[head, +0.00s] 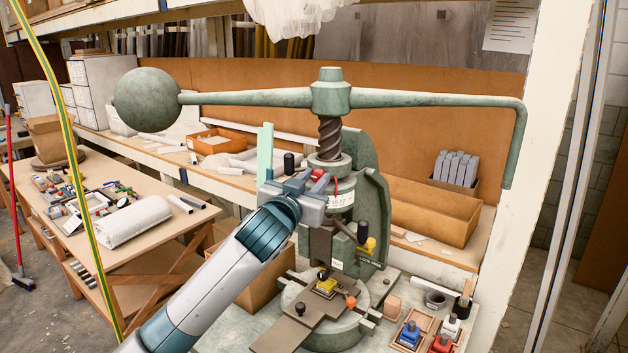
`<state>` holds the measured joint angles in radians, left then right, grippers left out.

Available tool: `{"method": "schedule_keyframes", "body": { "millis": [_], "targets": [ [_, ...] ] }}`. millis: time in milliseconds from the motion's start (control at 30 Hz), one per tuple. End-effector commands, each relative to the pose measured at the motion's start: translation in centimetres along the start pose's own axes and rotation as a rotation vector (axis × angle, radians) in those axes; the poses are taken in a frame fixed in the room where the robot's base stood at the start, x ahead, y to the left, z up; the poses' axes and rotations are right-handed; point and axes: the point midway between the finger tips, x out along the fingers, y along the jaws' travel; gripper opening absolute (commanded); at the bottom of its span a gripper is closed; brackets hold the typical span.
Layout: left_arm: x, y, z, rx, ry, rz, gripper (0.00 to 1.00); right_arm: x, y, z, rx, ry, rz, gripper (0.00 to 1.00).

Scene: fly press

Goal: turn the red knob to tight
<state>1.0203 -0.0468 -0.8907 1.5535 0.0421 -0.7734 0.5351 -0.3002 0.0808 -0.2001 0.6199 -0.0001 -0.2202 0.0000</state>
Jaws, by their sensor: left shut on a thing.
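The green fly press (371,205) stands on the bench, with its long arm across the top and a threaded screw below it. The red knob (318,175) shows at the press collar, partly hidden by my left gripper. A white label (341,200) with a small red pointer sits just right of it; its print is too small to read surely. My left gripper (318,185) reaches up from the lower left and is shut on the red knob. My right gripper is not in view.
The press's ball weight (147,99) and hooked handle (515,150) reach wide above my arm. A wooden table (150,245) with tools stands left. Small colored blocks (409,333) lie lower right.

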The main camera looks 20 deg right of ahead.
Motion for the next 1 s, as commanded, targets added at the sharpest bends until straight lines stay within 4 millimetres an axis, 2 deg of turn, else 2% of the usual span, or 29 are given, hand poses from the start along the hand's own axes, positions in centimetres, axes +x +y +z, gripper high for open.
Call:
{"method": "schedule_keyframes", "body": {
  "millis": [1000],
  "targets": [
    [0.0,0.19,0.15,0.923,-0.002,0.0,0.02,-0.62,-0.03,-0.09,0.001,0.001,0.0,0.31]
  ]
}}
